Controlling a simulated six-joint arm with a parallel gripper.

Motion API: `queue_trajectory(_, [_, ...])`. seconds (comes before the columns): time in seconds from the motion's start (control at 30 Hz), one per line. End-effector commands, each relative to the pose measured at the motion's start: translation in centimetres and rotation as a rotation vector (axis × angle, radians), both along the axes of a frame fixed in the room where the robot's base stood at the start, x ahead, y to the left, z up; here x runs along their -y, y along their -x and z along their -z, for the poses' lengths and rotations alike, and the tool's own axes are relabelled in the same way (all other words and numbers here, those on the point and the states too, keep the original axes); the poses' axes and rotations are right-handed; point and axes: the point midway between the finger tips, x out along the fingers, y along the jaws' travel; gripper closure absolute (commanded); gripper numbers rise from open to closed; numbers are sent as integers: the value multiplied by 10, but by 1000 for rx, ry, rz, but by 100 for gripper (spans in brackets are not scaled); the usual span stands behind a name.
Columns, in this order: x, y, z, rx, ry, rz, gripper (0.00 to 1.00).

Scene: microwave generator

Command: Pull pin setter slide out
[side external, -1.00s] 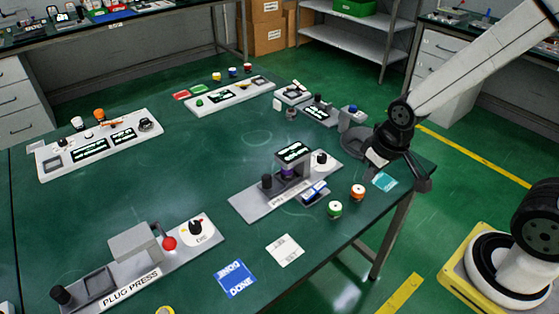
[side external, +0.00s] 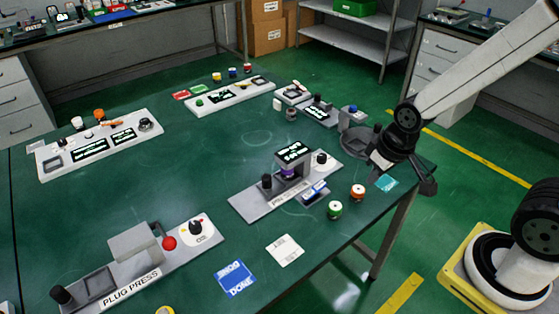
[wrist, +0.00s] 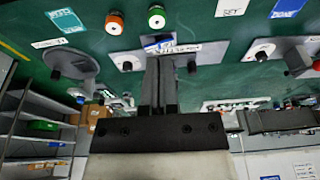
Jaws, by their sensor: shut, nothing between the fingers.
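The pin setter (side external: 250,204) is a grey base plate near the middle of the green table. It carries a black knob (side external: 266,181), a raised block with a lit screen (side external: 292,152) and a white dial (side external: 322,158). A small blue-and-white part (side external: 315,190) sits at its front side; I cannot tell whether this is the slide. In the wrist view the pin setter (wrist: 209,52) lies beyond my fingers, which partly cover it. My gripper (wrist: 158,62) is shut and empty. In the side view my gripper (side external: 376,163) hangs right of the pin setter, apart from it.
A green-topped spool (side external: 335,210) and an orange-topped spool (side external: 358,192) stand near the table's right edge. A teal card (side external: 386,183) lies under my wrist. A round grey fixture (side external: 353,143) stands behind it. The plug press (side external: 130,278) is at front left. The table centre is clear.

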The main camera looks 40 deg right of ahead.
Motion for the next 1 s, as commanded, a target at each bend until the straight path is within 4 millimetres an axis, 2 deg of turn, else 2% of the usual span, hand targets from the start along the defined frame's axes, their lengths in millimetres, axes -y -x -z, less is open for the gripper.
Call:
queue_trajectory(0.27, [0,0,0,0,0,0,100])
queue_trajectory(0.37, [0,-1,0,0,0,0,71])
queue_trajectory(0.5, [-1,-7,-1,-4,0,-5,27])
queue_trajectory(0.53, [-1,-10,-1,-6,0,-6,22])
queue_trajectory(0.77, [-6,-48,0,-31,3,-31,22])
queue_trajectory(1.0, [-17,-106,6,-72,7,-69,22])
